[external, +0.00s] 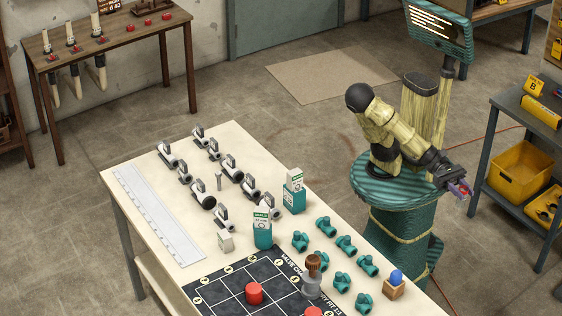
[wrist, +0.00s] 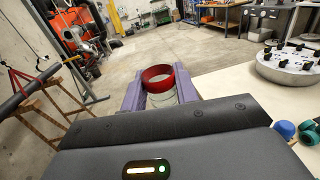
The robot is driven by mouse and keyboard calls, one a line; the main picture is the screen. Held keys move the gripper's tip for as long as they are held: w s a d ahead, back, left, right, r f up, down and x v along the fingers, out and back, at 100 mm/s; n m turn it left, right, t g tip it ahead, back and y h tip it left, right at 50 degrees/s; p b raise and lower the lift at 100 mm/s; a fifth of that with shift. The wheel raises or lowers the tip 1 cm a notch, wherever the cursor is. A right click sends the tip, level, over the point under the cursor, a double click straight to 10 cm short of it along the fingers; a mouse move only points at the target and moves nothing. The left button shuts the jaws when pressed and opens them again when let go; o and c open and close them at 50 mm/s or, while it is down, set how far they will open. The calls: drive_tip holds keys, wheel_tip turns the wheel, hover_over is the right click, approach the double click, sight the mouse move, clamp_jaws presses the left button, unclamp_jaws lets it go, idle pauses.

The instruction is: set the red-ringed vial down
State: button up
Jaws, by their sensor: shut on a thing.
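The red-ringed vial (wrist: 160,98) is clear or pale glass with a wide red ring around its upper end. In the wrist view it sits between the purple fingers of my gripper (wrist: 158,92), which is shut on it. Its lower part is hidden behind the dark gripper body. In the external view my gripper (external: 461,188) is held out to the right of my column, off the white table and over the floor. The vial is too small there to make out clearly.
A grey shelf cart (external: 513,115) with yellow bins stands at right.

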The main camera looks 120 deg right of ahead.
drive_tip(key=s+a, duration=0.1)
drive_tip(key=s, duration=0.5)
wheel_tip(320, 180, up, 13)
drive_tip(key=p, duration=1.3)
drive_tip(key=shift+r, duration=0.15)
drive_tip(key=shift+w, duration=0.15)
idle(0.8)
